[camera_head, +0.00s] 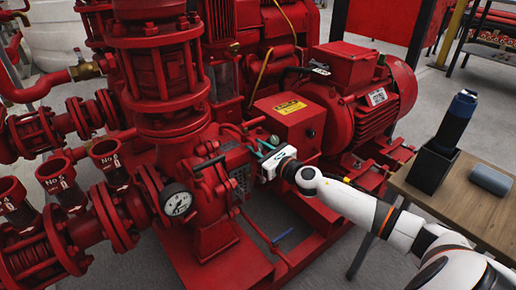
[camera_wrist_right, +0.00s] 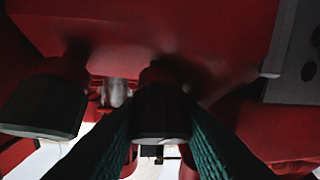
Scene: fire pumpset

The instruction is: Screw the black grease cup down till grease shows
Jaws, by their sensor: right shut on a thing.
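My right gripper (camera_head: 264,146) reaches in from the right in the head view, its teal fingers up against the red pump's bearing housing. In the right wrist view a black grease cup (camera_wrist_right: 163,112) hangs below the red housing between my two dark green fingers, which are shut on it. A second black cup (camera_wrist_right: 45,104) hangs to the left of the fingers, clear of them. In the head view the held cup is too small and covered to make out. I cannot see any grease. My left gripper is not in view.
The red motor (camera_head: 370,90) and a box with a yellow label (camera_head: 290,108) stand close behind my right gripper. A pressure gauge (camera_head: 176,199) and red pipework are to the left. A wooden table (camera_head: 480,212) at right bears a black holder (camera_head: 433,168) with a dark cylinder, and a grey object (camera_head: 490,180).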

